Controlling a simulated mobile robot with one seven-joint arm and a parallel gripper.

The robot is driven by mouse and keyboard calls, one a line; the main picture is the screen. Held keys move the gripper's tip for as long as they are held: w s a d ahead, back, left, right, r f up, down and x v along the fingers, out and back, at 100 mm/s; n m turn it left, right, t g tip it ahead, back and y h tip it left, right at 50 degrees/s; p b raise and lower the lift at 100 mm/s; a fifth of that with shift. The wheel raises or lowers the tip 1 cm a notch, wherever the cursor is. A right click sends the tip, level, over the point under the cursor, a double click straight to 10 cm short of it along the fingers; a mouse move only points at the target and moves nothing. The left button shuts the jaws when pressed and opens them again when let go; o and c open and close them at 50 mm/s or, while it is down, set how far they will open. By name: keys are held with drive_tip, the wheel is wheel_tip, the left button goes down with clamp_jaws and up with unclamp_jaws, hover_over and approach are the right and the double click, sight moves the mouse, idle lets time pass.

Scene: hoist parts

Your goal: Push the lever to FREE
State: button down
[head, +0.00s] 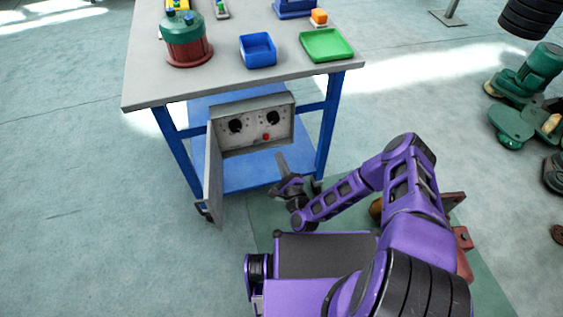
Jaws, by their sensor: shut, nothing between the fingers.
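I cannot clearly pick out a lever or any FREE marking at this size. My gripper (283,187) is shut and empty, below and in front of the box. Its fingertips are small and partly blurred into the background.
The workbench (230,90) has blue legs and a blue lower shelf. On top are a green-and-red pot (185,40), a blue bin (258,50) and a green tray (326,44). Green machine parts (530,80) lie at the right. Floor at the left is clear.

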sight(262, 140)
drive_tip(key=x, duration=0.6)
drive_tip(key=shift+w+a, duration=0.1)
